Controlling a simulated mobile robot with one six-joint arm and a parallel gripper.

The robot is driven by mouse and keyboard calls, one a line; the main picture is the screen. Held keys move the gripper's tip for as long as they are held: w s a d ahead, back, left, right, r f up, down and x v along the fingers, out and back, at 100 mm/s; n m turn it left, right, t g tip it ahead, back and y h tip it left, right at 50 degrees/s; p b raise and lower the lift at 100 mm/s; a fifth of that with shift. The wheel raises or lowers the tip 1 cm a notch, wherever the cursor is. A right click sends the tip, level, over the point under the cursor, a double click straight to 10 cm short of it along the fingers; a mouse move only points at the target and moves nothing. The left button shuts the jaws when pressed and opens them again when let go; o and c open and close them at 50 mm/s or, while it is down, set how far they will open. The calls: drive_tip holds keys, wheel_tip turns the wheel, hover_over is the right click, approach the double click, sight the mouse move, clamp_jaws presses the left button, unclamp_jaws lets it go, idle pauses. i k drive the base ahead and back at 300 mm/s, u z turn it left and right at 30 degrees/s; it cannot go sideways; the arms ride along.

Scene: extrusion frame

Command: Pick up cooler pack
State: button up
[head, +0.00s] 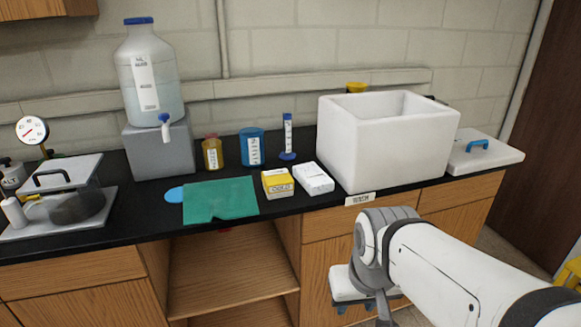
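A light blue, rounded flat thing (174,195) pokes out from the left edge of a green cloth (220,199) on the black counter. It may be the cooler pack; most of it is hidden under the cloth. A white foam box (389,145) stands open to the right, and its inside floor is hidden. Its likely lid (485,153), white with a blue handle, lies to its right. My gripper (362,296) is low in front of the counter, below its top and well apart from the cloth. My arm partly hides it, and its fingers are unclear.
A yellow box (278,183) and a white box (313,179) lie between cloth and foam box. Behind them stand an amber jar (212,153), a blue jar (252,148) and a blue-capped tube (288,138). A large bottle (149,72) with a tap stands on a grey block (160,151).

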sight(311, 177)
drive_tip(key=k, duration=1.05)
drive_tip(key=z, duration=0.6)
drive_tip(key=i, duration=1.5)
drive_tip(key=u, duration=0.6)
drive_tip(key=i, duration=0.5)
drive_tip(key=z, duration=0.15)
